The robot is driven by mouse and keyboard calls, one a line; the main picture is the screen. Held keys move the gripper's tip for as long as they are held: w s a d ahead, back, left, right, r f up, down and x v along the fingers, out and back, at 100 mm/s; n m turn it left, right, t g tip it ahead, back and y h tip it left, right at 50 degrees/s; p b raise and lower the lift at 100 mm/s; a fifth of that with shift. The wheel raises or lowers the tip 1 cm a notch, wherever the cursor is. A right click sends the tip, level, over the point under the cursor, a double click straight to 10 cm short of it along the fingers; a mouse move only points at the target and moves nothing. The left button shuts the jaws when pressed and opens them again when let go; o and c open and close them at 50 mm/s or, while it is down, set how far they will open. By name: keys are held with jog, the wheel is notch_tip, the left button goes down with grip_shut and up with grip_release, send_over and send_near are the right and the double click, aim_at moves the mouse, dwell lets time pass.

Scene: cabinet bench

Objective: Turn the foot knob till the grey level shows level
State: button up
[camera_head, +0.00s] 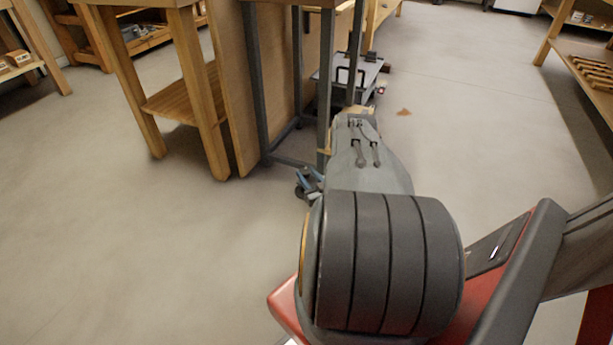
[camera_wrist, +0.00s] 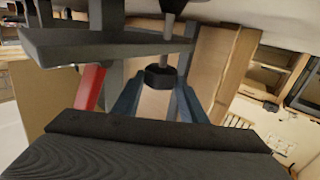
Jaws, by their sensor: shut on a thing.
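In the wrist view, a dark faceted foot knob (camera_wrist: 160,77) sits at the lower end of a dark threaded stem. The blue fingers of my gripper (camera_wrist: 158,92) are on either side of the knob and shut on it. In the head view, my gripper (camera_head: 309,184) shows as small blue parts low down, beside the foot of a grey metal frame (camera_head: 325,85). My own arm hides much of that area. I cannot make out the grey level or its reading in either view.
A wooden bench (camera_head: 188,95) stands left of the frame. A dark grey unit with a handle (camera_head: 350,75) stands behind the frame. Wooden shelving (camera_head: 590,70) is at the far right. The floor is clear at left and at the back right.

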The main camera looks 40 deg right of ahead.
jog(key=shift+d, duration=0.15)
dwell(0.3)
jog(key=o, duration=1.1)
jog(key=shift+c, duration=0.2)
jog(key=shift+a, duration=0.2)
